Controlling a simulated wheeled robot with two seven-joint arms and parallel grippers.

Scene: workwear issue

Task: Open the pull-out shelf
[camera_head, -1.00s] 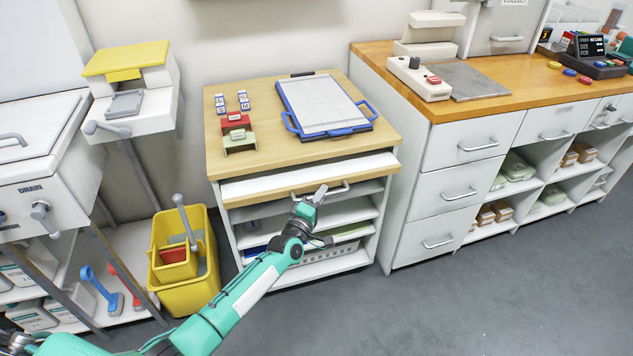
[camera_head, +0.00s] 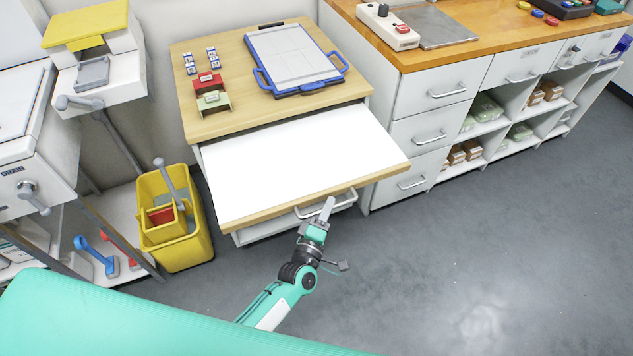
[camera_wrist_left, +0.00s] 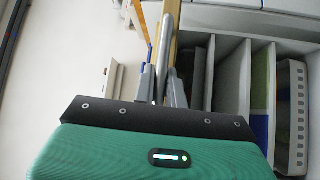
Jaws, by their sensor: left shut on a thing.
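The pull-out shelf (camera_head: 300,155) is a white board with a wooden front edge, and it stands far out from the small wooden-topped cabinet (camera_head: 225,123). A curved metal handle (camera_head: 345,200) hangs under its front edge. My left gripper (camera_head: 327,209) is at this handle, shut on it. In the left wrist view the two fingers (camera_wrist_left: 162,88) close together on the metal bar, with the shelf's wooden edge just beyond. My right gripper is in neither view.
A blue clipboard-like frame (camera_head: 295,58) and small red and green holders (camera_head: 212,95) rest on the cabinet top. A yellow bucket (camera_head: 190,245) stands at the left. White drawers (camera_head: 432,92) stand at the right. The floor (camera_head: 480,230) in front is clear.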

